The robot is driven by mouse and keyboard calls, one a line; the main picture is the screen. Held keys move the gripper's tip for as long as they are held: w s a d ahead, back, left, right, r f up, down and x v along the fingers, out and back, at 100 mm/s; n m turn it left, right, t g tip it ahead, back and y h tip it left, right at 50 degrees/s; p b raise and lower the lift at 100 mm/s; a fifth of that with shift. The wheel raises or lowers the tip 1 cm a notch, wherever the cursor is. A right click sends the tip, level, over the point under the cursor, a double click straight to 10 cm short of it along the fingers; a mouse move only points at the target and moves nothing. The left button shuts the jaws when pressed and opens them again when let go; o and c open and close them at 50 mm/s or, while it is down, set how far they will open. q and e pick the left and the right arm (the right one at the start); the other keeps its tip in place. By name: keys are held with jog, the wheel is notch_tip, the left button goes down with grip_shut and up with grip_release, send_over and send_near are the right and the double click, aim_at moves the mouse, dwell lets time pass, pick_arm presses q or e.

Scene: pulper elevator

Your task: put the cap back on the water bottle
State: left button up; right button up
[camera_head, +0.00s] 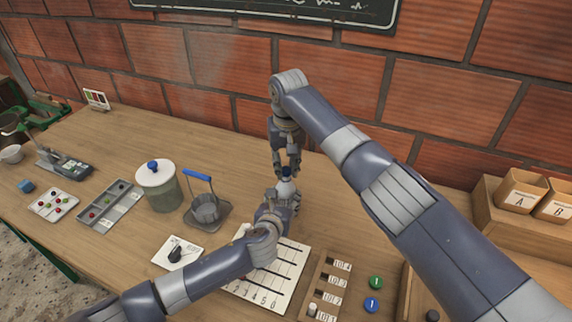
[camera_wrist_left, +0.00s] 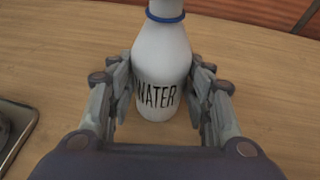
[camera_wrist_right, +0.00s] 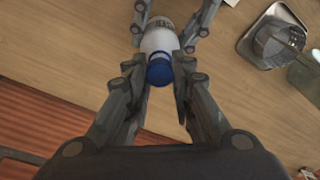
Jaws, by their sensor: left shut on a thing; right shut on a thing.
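The white water bottle (camera_head: 286,188) stands upright on the table. Its WATER label and a blue ring at its neck show in the left wrist view (camera_wrist_left: 160,65). My left gripper (camera_wrist_left: 160,80) is shut around the bottle's body, one finger on each side. My right gripper (camera_wrist_right: 158,70) points down from above and is shut on the blue cap (camera_wrist_right: 160,72). The cap lines up over the bottle's top, and the bottle mouth is hidden. I cannot tell whether the cap touches the neck or is seated on it.
A wire-handled cup on a tray (camera_head: 208,212) and a lidded jar (camera_head: 159,186) stand left of the bottle. A numbered white board (camera_head: 262,290) and a slotted wooden rack (camera_head: 325,290) lie in front. The brick wall (camera_head: 210,65) rises behind; table at the bottle's right is clear.

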jog(key=shift+f, duration=0.55)
pick_arm(q)
grip_shut()
pick_arm(e)
jog(key=shift+a+m, duration=0.15)
jog(key=shift+m, duration=0.75)
jog(key=m, duration=0.3)
jog(key=shift+h, duration=0.3)
pick_arm(q)
jog(key=shift+f, duration=0.1)
pick_arm(e)
jog(key=m, duration=0.4)
jog(key=shift+m, duration=0.4)
jog(key=o, duration=0.6)
jog(key=shift+o, duration=0.2)
